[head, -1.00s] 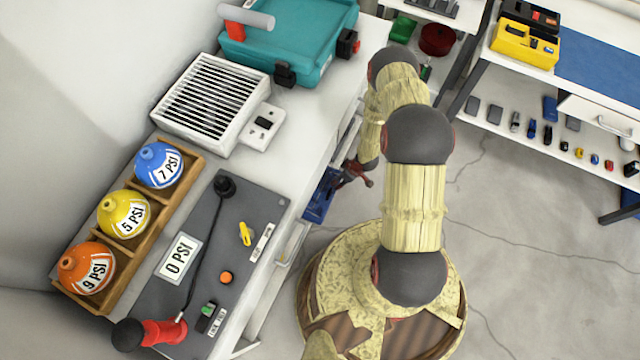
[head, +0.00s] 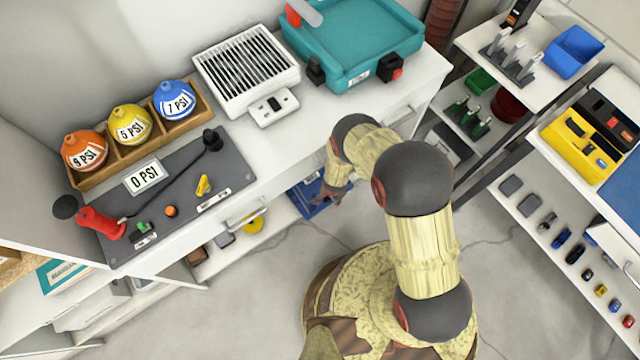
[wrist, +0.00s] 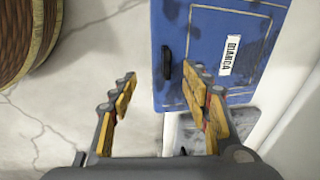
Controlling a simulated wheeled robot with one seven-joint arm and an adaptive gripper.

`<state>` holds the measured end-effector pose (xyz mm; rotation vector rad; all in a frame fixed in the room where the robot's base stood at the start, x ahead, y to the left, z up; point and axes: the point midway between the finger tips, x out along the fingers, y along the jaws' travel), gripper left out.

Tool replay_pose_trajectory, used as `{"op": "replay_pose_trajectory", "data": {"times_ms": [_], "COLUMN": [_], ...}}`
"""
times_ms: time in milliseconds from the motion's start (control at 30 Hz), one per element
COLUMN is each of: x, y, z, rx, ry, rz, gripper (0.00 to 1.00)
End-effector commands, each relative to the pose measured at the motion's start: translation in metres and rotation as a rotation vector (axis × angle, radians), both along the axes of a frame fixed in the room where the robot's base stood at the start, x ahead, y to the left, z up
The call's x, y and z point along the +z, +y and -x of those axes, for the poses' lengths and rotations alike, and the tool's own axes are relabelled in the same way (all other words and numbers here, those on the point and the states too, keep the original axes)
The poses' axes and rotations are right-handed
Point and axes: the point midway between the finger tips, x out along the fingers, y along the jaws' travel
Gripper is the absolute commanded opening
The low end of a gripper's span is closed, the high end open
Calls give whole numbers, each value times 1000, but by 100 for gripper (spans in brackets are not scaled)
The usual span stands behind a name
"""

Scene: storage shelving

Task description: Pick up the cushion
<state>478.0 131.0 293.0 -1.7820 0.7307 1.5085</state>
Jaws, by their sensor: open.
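I cannot make out a cushion in either view. My gripper (wrist: 160,95) is open and empty in the wrist view, its two fingers with yellow pads apart. Beyond the fingers is a blue case (wrist: 178,30) with a dark handle and a white label reading BIANCA. The right finger overlaps the case in the picture; whether they touch I cannot tell. In the head view the blue case (head: 308,198) shows on the low shelf under the white counter, partly hidden by my gripper (head: 328,196) and arm.
The white counter (head: 330,105) holds a teal bin (head: 365,35), a vented white box (head: 245,70), a wooden tray with three labelled balls and a grey control panel (head: 170,185). Shelving with small items (head: 560,230) stands at right. The grey floor (head: 270,300) between is open.

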Motion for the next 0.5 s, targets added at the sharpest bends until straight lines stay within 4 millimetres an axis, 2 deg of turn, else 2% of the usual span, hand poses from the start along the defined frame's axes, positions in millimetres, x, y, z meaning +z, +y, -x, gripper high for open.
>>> {"op": "replay_pose_trajectory", "data": {"times_ms": [100, 367, 500], "x": [-15, -34, -53], "y": [0, -1, -2], "z": [-1, -6, -11], "rx": [-3, -1, -1], "ry": [2, 1, 0], "rz": [0, 0, 0], "gripper": [48, 48, 48]}}
